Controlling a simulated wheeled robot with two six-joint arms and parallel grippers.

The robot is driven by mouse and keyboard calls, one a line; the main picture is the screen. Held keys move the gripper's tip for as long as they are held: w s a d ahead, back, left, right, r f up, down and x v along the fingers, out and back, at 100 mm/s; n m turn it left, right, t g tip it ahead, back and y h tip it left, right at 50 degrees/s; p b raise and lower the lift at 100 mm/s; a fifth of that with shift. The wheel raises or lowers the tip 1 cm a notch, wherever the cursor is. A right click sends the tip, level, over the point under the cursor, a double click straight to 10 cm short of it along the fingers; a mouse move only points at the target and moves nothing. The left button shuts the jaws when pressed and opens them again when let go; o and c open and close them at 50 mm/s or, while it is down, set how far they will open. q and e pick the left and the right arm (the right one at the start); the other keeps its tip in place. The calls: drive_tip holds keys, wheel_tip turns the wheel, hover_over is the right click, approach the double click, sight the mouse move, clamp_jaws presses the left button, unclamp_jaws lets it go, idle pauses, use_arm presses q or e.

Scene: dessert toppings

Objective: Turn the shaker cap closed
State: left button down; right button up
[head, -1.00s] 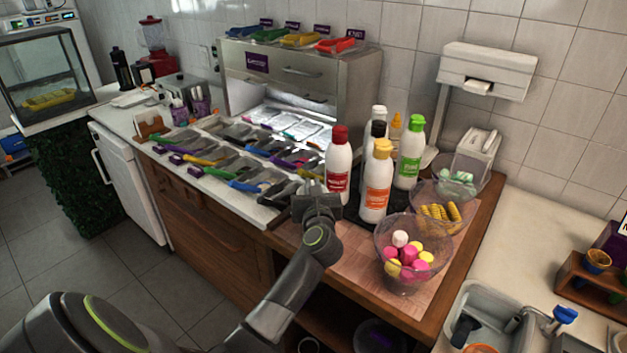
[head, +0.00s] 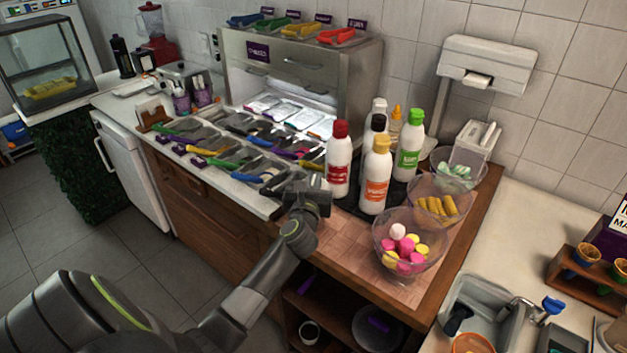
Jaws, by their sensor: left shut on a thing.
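My left gripper (head: 308,195) is at the edge of the counter, just left of and in front of the white bottle with the red cap (head: 338,165). It is shut on a small pale thing (head: 319,182), likely the shaker. The gripper hides most of it, and I cannot make out its cap or whether the cap is open or closed. My right gripper is not in view.
White bottles with orange (head: 376,182) and green (head: 408,152) labels stand close to the right. Clear bowls, one of marshmallows (head: 405,247), stand further right. Toppings trays with coloured tongs (head: 250,160) fill the left. Bare wood (head: 350,240) lies in front.

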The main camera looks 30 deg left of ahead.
use_arm(q)
drive_tip(key=c, duration=1.5)
unclamp_jaws()
drive_tip(key=b+v, duration=0.1)
drive_tip(key=v, duration=1.6)
drive_tip(key=shift+s+d+b, duration=0.1)
drive_tip(key=shift+s+b, duration=0.05)
drive_tip(key=shift+b, duration=0.2)
